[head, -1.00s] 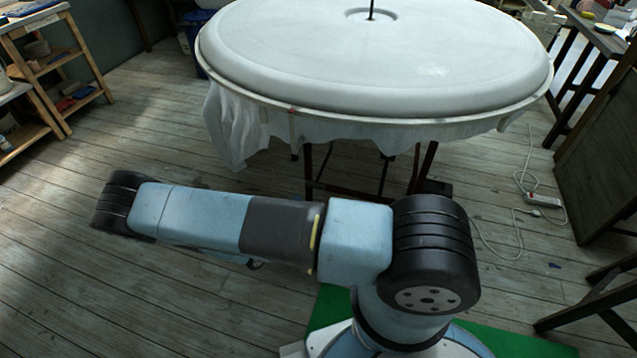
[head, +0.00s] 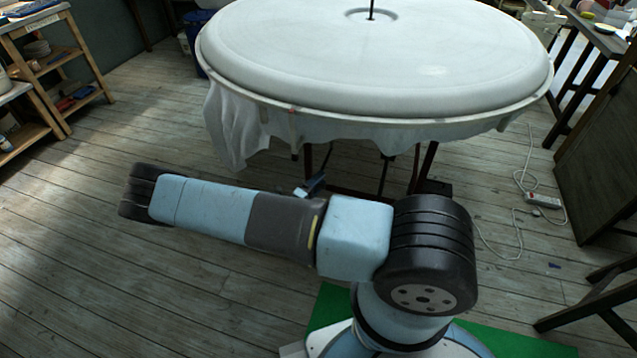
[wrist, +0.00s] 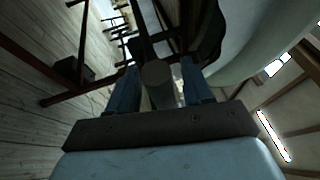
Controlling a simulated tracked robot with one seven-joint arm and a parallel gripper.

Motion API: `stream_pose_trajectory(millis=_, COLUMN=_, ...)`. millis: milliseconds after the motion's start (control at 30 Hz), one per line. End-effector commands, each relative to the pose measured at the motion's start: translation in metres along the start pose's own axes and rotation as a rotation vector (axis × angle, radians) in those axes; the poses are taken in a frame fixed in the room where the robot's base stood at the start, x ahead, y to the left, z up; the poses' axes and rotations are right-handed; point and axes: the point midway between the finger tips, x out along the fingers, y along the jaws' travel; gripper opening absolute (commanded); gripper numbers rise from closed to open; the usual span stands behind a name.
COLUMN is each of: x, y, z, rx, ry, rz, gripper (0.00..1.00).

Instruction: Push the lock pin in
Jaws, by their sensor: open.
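In the wrist view a grey round-ended cylinder (wrist: 158,76) lies between the two blue fingers of my gripper (wrist: 160,66). It may be the lock pin, but I cannot tell for sure, nor whether either finger touches it. The fingers stand apart, one on each side. In the head view a small blue part of my gripper (head: 313,186) shows past my forearm, below the big round white plaster wheel (head: 380,55). The rest of the gripper is hidden by my arm, and I cannot make out a lock pin there.
A dark metal stand (head: 425,170) carries the wheel, and its bars (wrist: 62,92) also show in the wrist view. A white cloth (head: 235,130) hangs at the wheel's left. A power strip (head: 543,201) with cable lies on the right floor. Wooden shelves (head: 60,60) stand left.

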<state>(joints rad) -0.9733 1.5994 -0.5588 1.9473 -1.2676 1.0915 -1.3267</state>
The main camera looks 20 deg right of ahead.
Motion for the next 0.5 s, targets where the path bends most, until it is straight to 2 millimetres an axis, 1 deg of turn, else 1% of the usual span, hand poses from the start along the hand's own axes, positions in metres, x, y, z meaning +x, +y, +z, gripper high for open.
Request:
stream_pose_trajectory(millis=167, x=-0.0002, y=0.0000, z=0.0000, rx=0.000, ry=0.000, rz=0.000, gripper=0.49)
stream_pose_trajectory(millis=500, x=-0.0005, y=0.0002, z=0.0001, rx=0.000, ry=0.000, rz=0.001, gripper=0.17)
